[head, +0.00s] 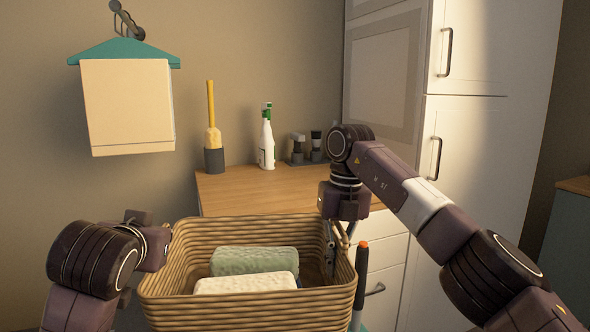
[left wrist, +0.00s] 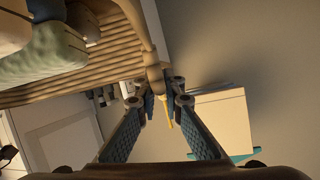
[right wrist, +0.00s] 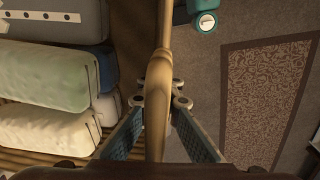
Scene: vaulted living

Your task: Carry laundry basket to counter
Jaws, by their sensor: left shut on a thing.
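The woven tan laundry basket (head: 180,285) is in front of me at the bottom of the head view, held up before the counter. It holds folded cloths: a green one (head: 254,260) and a white one (head: 246,283). My left gripper (left wrist: 157,98) is shut on the basket's rim at its left side; its fingers are mostly hidden in the head view. My right gripper (head: 335,275) is at the right rim, and in the right wrist view its fingers (right wrist: 160,100) close on the rim from both sides. The wooden counter (head: 230,190) lies just beyond the basket.
On the counter stand a brush in a dark holder (head: 214,160), a white spray bottle (head: 266,145) and small dark items (head: 300,150) at the back. The front left of the counter is bare.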

